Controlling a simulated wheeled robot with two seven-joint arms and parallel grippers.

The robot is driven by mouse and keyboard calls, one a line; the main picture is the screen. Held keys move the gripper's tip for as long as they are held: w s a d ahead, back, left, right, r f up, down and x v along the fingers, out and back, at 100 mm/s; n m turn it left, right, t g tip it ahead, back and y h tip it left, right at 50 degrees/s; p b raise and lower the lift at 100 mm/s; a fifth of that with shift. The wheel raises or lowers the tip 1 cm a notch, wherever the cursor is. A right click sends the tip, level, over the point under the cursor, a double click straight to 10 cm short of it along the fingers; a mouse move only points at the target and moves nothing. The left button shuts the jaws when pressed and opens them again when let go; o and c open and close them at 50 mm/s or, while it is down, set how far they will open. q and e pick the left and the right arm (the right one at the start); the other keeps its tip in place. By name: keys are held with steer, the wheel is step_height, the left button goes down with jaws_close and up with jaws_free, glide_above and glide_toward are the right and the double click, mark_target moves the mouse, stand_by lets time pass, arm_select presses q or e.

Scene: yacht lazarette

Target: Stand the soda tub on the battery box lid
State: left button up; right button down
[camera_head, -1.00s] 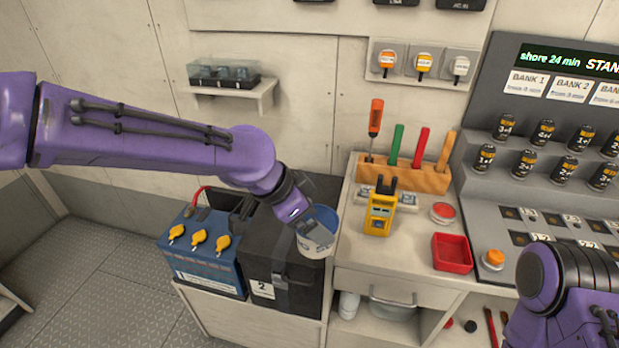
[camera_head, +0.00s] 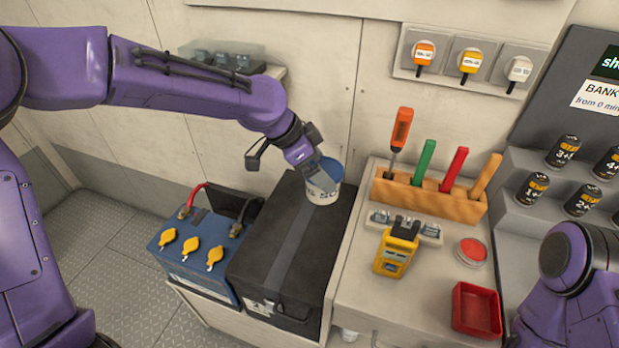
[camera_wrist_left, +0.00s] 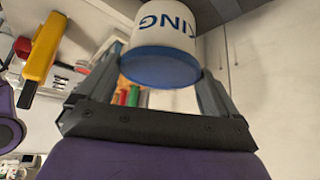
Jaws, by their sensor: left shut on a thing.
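The soda tub (camera_head: 325,194) is white with blue lettering and a blue lid. My left gripper (camera_head: 319,179) is shut on it, with a finger on either side in the left wrist view, where the tub (camera_wrist_left: 165,28) shows its lettering and blue lid. The tub looks upright, over the far right part of the black battery box lid (camera_head: 270,245). I cannot tell whether its base touches the lid. A dark strap runs along the lid. My right arm shows at the lower right, but its gripper is out of view.
A blue battery (camera_head: 195,262) with yellow caps and a red cable stands left of the box. On the counter to the right are a yellow meter (camera_head: 396,253), a tool rack (camera_head: 430,197), a red tray (camera_head: 477,309) and a small red tin (camera_head: 472,251). The lid's near part is clear.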

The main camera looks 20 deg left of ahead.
arm_select(q)
steer(key=w+a+f, duration=0.1)
steer(key=w+f, duration=0.1)
steer(key=f, duration=0.1)
steer(key=w+a+f+p, duration=0.1)
steer(key=w+f, duration=0.1)
steer(key=f, duration=0.1)
steer(key=w+a+f, duration=0.1)
steer(key=a+f, duration=0.1)
steer(key=f, duration=0.1)
steer(key=shift+w+f+p, duration=0.3)
steer(key=shift+w+f, duration=0.05)
steer(key=shift+w, duration=0.05)
steer(key=shift+w+f, duration=0.15)
steer(key=shift+f, duration=0.15)
steer(key=o, duration=1)
steer(key=shift+f, duration=0.1)
steer(key=shift+c, duration=0.2)
steer(key=shift+a+r, duration=0.1)
steer(key=shift+r, duration=0.3)
steer(key=v, duration=1.1)
steer(key=shift+s+r+b, duration=0.15)
steer(key=shift+s+b, duration=0.15)
steer(key=shift+b, duration=0.05)
